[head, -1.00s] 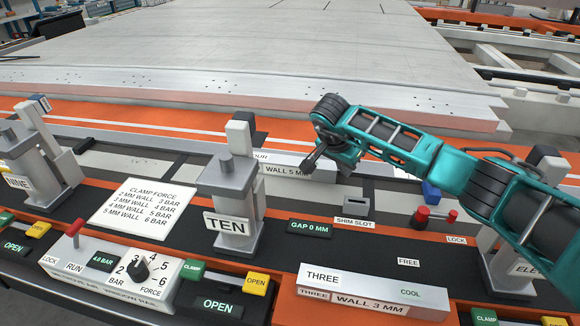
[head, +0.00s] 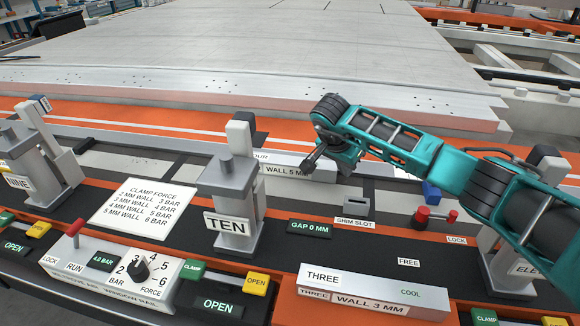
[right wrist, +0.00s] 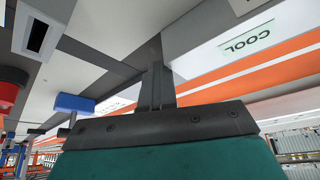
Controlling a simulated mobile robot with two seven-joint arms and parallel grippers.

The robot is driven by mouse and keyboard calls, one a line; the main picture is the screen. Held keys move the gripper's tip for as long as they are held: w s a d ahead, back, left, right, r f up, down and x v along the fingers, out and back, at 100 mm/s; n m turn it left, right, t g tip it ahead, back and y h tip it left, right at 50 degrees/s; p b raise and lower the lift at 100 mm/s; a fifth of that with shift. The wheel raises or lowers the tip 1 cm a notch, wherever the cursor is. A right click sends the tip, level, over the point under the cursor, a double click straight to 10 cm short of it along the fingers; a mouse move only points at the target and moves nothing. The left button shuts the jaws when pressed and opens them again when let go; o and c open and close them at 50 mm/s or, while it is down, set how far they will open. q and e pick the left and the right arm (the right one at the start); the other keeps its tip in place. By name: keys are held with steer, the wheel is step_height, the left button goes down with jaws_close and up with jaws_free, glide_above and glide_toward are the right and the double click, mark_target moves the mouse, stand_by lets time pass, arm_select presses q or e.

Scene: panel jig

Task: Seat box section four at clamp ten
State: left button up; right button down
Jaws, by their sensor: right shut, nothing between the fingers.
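Box section four (head: 286,169), a pale bar marked WALL 5 MM, lies behind clamp ten. Its left part is hidden by the clamp, so I cannot tell how it sits there. Clamp ten (head: 230,190) is a grey upright block with a TEN plate and a white and black arm on top. My right gripper (head: 309,164) is shut and empty at the bar's right part, fingers pointing down-left; contact is unclear. Its shut fingers (right wrist: 158,86) show in the right wrist view, near a pale surface with a COOL readout (right wrist: 246,39). My left gripper is out of view.
Box section three (head: 372,295), marked WALL 3 MM and COOL, lies in front. The gap display (head: 310,228) reads GAP 0 MM. The shim slot (head: 356,205) is right of clamp ten. Clamp ten's force panel (head: 165,290) shows 4.0 BAR. Clamp nine (head: 40,160) stands left.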

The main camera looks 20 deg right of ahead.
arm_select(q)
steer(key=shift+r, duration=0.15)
arm_select(e)
steer(key=shift+w+a+r, duration=0.1)
steer(key=shift+a, duration=0.35)
steer(key=shift+s+d+p, duration=0.2)
steer(key=shift+d+p, duration=0.15)
steer(key=shift+d, duration=0.05)
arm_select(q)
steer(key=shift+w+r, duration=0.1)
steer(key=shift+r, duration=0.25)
arm_select(e)
steer(key=shift+s+d, duration=0.25)
steer(key=shift+d, duration=0.2)
step_height(320, 180, up, 4)
steer(key=p, duration=0.3)
steer(key=shift+d+f, duration=0.1)
steer(key=shift+f, duration=0.1)
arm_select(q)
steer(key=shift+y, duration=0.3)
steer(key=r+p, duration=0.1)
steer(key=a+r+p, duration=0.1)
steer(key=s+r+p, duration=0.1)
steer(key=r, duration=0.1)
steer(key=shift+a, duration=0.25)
arm_select(e)
step_height(320, 180, up, 4)
steer(key=shift+r, duration=0.1)
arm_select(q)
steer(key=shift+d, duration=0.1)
